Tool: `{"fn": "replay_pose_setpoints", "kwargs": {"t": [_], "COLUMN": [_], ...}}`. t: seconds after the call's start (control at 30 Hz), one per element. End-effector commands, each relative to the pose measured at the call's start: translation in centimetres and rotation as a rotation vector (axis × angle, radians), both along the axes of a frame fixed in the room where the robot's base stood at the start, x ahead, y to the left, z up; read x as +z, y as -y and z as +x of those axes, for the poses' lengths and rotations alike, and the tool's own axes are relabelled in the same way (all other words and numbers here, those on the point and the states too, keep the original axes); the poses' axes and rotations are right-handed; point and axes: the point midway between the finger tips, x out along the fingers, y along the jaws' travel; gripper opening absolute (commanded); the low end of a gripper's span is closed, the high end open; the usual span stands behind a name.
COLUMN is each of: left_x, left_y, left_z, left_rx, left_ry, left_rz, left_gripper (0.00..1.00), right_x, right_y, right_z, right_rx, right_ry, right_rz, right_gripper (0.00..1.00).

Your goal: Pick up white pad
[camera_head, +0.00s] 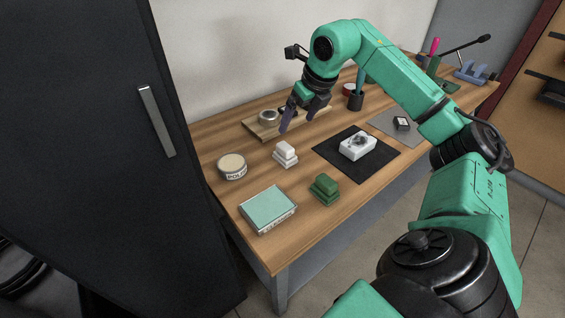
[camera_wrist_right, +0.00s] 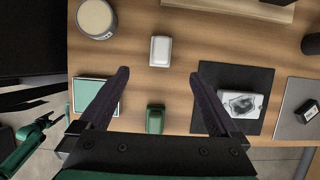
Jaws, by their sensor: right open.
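The white pad (camera_head: 286,149) sits on a wider pale base on the wooden table, left of the middle of the head view. In the right wrist view the white pad (camera_wrist_right: 160,51) lies ahead of the fingertips, between their lines. My right gripper (camera_head: 297,118) is open and empty, above the table and over the far side of the pad in the head view. Its two fingers also show spread apart in the right wrist view (camera_wrist_right: 160,76). No contact with the pad shows. My left gripper is not in view in the head camera.
A green pad (camera_head: 324,187) stands nearer the front edge. A round tin (camera_head: 232,167) and a teal-topped box (camera_head: 267,208) stand left. A black mat (camera_head: 328,148) bears a white device (camera_head: 358,146). A wooden board (camera_head: 262,131) lies behind. A dark cabinet (camera_head: 95,120) rises left.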

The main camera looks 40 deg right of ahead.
Motion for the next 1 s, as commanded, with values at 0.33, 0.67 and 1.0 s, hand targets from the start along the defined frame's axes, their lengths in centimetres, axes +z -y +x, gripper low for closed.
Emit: {"fn": "replay_pose_setpoints", "kwargs": {"t": [0.33, 0.67, 1.0], "left_x": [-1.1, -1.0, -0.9], "left_y": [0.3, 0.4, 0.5], "left_z": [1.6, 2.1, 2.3], "left_rx": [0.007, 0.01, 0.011], "left_ry": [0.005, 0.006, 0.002], "left_rz": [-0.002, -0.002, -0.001], "left_gripper": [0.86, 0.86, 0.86], "right_x": [-6.0, -11.3, -14.8], "right_y": [-0.1, 0.2, 0.4], "right_z": [1.8, 4.0, 5.4], "right_rx": [0.002, 0.0, 0.001], "right_ry": [-0.005, -0.002, 0.001], "right_rz": [0.004, 0.003, 0.0], "right_gripper": [0.97, 0.97, 0.97]}}
